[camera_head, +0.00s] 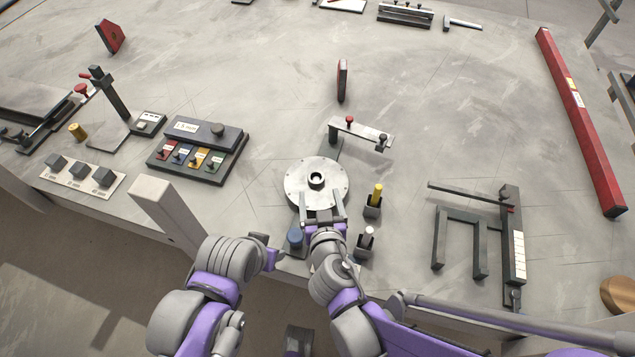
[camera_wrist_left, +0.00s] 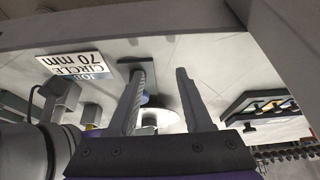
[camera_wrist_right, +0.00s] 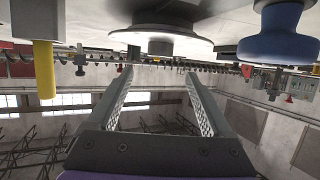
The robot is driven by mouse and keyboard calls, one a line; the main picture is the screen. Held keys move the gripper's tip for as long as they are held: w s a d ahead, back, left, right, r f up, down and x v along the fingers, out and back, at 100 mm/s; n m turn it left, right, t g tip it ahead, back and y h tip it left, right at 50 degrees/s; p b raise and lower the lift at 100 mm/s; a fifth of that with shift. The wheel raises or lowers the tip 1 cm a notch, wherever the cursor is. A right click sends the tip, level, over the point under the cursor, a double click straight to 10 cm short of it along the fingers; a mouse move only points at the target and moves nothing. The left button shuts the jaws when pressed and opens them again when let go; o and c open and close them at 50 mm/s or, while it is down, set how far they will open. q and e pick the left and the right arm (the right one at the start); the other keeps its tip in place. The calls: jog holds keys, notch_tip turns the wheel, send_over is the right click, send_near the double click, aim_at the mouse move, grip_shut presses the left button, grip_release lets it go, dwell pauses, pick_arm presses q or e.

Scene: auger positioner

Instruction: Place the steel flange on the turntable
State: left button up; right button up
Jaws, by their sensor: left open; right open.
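A pale round steel disc (camera_head: 297,190) with small holes near its rim and a raised, dark-bored hub lies near the table's front edge. In the right wrist view the disc (camera_wrist_right: 190,43) sits over a dark base, its hub pointing away from the table. I cannot tell where the flange ends and the turntable starts; no separate flange shows. My right gripper (camera_head: 323,212) is open and empty at the disc's front edge; its fingers (camera_wrist_right: 157,76) hold nothing. My left gripper (camera_head: 270,258), lower left of the disc, is open and empty in its wrist view (camera_wrist_left: 160,73).
A blue knob (camera_head: 296,237) stands just left of my right gripper. Yellow (camera_head: 377,194) and white (camera_head: 366,238) handled tools stand to the right. A bracket arm with a red knob (camera_head: 350,120) is behind the disc. A grey post (camera_head: 165,208) stands left. Dark frames (camera_head: 466,240) lie right.

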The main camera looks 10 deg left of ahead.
pick_arm(q)
jog(key=shift+r, duration=0.2)
pick_arm(e)
jog(key=v, duration=0.3)
